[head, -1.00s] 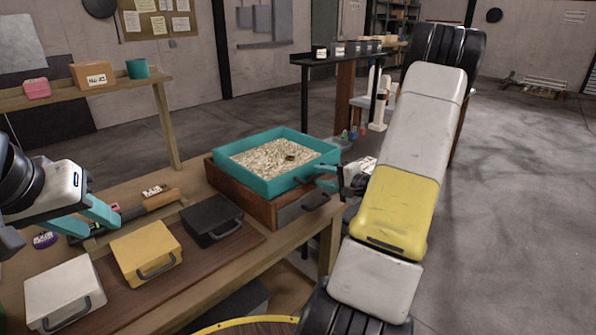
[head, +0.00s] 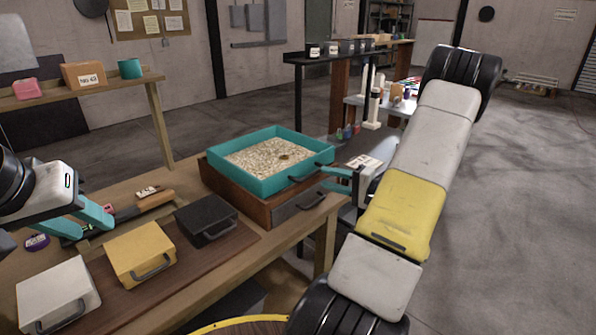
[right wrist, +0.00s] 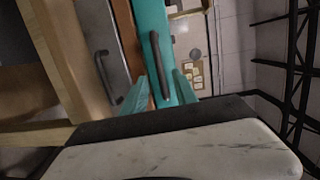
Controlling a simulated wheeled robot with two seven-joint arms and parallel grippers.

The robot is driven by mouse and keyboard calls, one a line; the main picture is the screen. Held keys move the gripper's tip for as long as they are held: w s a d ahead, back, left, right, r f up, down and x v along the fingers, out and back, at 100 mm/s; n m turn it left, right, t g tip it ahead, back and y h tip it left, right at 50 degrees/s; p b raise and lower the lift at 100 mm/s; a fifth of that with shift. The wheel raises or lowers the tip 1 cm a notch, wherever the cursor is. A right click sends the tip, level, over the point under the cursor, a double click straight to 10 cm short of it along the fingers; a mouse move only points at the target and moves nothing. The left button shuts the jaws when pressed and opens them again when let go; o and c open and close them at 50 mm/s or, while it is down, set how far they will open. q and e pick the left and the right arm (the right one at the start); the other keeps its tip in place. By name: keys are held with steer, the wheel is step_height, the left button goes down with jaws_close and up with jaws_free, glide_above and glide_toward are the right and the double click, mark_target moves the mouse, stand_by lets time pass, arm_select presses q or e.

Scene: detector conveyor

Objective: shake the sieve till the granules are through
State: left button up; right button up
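The sieve (head: 262,187) is a teal square tray with pale granules (head: 262,157) and one darker lump in it. It sits level on a wooden box with a grey drawer front (head: 300,205). Its dark handle faces me and also shows in the right wrist view (right wrist: 160,68). My right gripper (head: 322,176) is at the handle's right end, its teal fingers apart; in the wrist view the handle lies ahead between them. I cannot tell whether they touch it. My left gripper (head: 97,232) is open and empty above the table's left part.
A shelf (head: 80,95) stands at the back left. Open floor lies right.

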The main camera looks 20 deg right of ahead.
mark_target(313, 174)
steer(key=w+a+n+y, duration=0.2)
steer(key=w+y, duration=0.1)
steer(key=w+a+n+y, duration=0.1)
steer(key=w+y, duration=0.1)
steer(key=shift+a+f, duration=0.2)
stand_by(0.5)
steer(key=shift+c, duration=0.2)
jaws_close()
stand_by(1.1)
